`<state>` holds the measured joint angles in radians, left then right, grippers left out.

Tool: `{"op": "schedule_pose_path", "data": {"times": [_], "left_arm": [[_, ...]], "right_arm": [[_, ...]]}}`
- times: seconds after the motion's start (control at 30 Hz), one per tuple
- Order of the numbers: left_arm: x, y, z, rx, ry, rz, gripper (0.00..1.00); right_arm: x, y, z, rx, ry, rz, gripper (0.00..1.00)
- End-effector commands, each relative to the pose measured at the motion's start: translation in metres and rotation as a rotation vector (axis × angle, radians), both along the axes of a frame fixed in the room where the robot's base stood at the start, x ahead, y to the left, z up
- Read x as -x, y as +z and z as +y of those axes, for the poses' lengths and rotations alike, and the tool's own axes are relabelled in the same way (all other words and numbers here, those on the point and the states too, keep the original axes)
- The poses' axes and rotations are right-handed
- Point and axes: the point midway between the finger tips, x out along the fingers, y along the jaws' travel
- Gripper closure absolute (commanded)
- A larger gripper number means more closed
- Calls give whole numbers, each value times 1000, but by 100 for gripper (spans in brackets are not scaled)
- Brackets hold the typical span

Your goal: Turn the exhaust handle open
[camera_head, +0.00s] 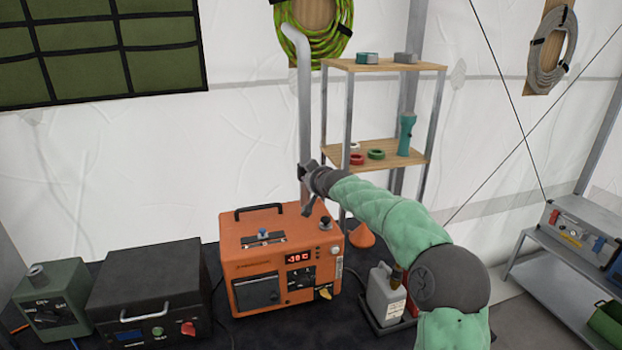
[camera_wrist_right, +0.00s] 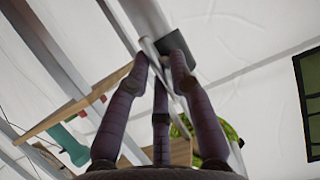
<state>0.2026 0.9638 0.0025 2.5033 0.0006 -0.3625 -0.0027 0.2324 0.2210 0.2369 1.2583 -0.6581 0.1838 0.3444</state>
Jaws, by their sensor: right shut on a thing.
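The grey exhaust pipe (camera_head: 305,110) rises behind the orange heater box (camera_head: 281,265) and bends over at its top. My right gripper (camera_head: 308,182) is at the lower part of this pipe, above the heater's top. In the wrist view the pipe (camera_wrist_right: 147,18) runs up past the fingertips, with a dark block (camera_wrist_right: 178,42) beside it. The fingers of my right gripper (camera_wrist_right: 161,68) are closed around a thin light grey handle (camera_wrist_right: 150,47). The handle is mostly hidden in the head view. My left gripper is not in view.
A grey jug (camera_head: 385,297) stands below the arm. A black case (camera_head: 150,290) and green box (camera_head: 52,300) sit left of the heater.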

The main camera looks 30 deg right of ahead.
Motion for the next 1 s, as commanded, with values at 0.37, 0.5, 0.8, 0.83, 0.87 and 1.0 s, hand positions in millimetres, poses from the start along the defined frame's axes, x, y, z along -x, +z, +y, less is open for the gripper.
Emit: {"op": "schedule_pose_path", "data": {"times": [0.37, 0.5, 0.8, 0.83, 0.87, 1.0], "left_arm": [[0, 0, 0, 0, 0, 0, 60], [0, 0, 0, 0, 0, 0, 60], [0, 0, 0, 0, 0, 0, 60], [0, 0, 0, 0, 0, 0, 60], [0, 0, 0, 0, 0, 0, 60], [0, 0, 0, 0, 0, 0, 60]], "right_arm": [[0, -1, -1, 0, -1, 3, 61], [1, 0, 0, 0, -1, 2, 61], [26, 11, 5, 1, -1, 1, 61], [29, 12, 6, 0, -1, 1, 61], [33, 15, 7, 1, -2, -1, 61], [52, 22, 11, 0, -1, 1, 61]]}}
